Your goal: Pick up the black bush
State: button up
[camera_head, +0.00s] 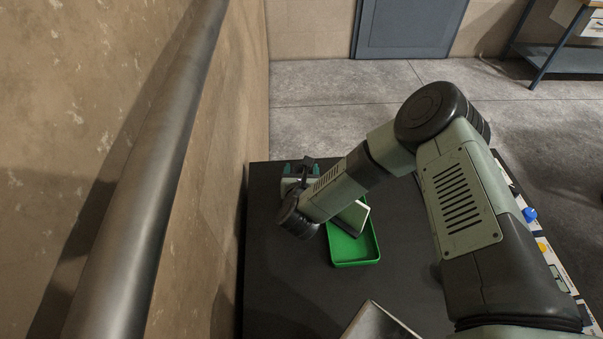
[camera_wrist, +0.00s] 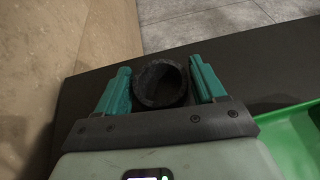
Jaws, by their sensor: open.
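The black bush (camera_wrist: 162,84) is a short dark ring with a ribbed inner wall. In the wrist view it sits between the two teal fingers of my gripper (camera_wrist: 160,66). The fingers are open, one on each side of the bush, with a narrow gap at least on the left; contact on the right is hard to tell. In the head view my gripper (camera_head: 301,168) is at the far left of the black table, and the bush cannot be made out clearly there.
A green tray (camera_head: 358,262) lies on the black table (camera_head: 290,290), right of my gripper; its edge also shows in the wrist view (camera_wrist: 288,132). A pale panel (camera_head: 353,217) shows at the tray. A metal box (camera_head: 378,322) is at the near edge. A wall stands close on the left.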

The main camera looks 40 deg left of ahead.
jog(key=c, duration=0.7)
